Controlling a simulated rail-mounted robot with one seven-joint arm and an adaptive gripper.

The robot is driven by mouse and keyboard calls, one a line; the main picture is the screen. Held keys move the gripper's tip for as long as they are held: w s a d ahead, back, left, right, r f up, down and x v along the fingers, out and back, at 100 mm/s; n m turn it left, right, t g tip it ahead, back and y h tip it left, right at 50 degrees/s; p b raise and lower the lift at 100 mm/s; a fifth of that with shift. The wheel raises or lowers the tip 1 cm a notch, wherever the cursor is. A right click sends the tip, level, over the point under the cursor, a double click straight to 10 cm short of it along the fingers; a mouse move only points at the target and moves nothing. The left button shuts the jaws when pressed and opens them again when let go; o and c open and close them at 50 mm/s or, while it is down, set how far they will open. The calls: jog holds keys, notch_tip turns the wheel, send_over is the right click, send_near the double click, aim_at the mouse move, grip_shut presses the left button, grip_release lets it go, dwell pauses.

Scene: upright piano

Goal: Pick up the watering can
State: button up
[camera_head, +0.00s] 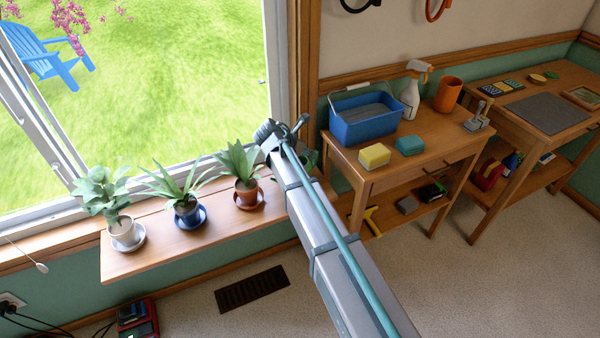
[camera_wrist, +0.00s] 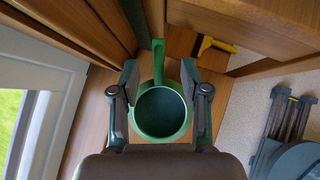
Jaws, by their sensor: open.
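The green watering can (camera_wrist: 160,112) is seen from above in the wrist view, with its round open top towards me and its narrow spout pointing away. In the head view only a small green part of it (camera_head: 309,160) shows at the right end of the window shelf; my arm hides the rest. My gripper (camera_wrist: 159,72) is open, with one finger at each side of the can. I cannot tell whether the fingers touch it.
Potted plants (camera_head: 187,208) on saucers stand along the wooden window shelf (camera_head: 150,256), left of my gripper. The window frame is close by. To the right, a wooden workbench (camera_head: 400,165) holds a blue tub (camera_head: 365,128), sponges, a spray bottle (camera_head: 413,92) and an orange cup (camera_head: 449,94).

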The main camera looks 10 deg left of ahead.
jog(key=shift+x, duration=2.95)
jog(key=shift+a, duration=0.1)
jog(key=shift+c, duration=0.2)
grip_shut()
